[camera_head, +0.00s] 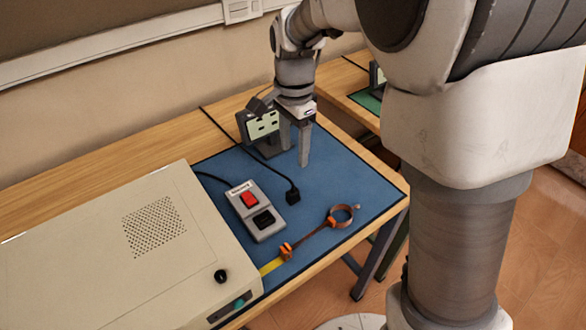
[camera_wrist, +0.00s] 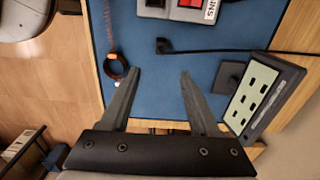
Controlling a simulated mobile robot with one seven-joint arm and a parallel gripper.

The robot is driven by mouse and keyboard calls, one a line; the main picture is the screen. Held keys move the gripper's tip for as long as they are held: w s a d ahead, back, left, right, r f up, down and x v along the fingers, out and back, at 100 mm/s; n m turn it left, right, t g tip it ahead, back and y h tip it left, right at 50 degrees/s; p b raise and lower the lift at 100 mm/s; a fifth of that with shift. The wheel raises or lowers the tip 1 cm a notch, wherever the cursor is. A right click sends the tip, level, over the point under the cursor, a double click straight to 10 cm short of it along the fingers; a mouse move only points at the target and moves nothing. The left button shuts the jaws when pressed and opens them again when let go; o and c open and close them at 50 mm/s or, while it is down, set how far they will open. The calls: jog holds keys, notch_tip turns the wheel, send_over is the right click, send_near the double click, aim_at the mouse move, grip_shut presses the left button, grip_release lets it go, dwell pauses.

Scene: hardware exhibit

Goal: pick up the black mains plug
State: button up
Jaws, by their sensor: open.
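The black mains plug (camera_head: 292,196) lies on the blue mat (camera_head: 222,166), to the right of the grey switch box. Its black cable runs up and left from it. In the wrist view the plug (camera_wrist: 163,46) lies beyond my fingertips, roughly midway between them, with the cable running right. My gripper (camera_head: 295,160) points down over the mat, behind the plug in the head view. It is open and empty in the wrist view (camera_wrist: 160,76). Nothing touches the plug apart from its cable and the mat.
A grey switch box (camera_head: 242,212) with a red switch stands left of the plug. A socket panel (camera_head: 262,126) stands upright close to my gripper. An orange-brown strap with a ring (camera_head: 341,215) lies to the right. A large beige cabinet (camera_head: 110,240) fills the left side.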

aim_at(293, 191)
notch_tip(293, 191, down, 15)
jog(key=b, duration=0.4)
jog(key=shift+a, duration=0.1)
grip_shut()
jog(key=shift+r, duration=0.15)
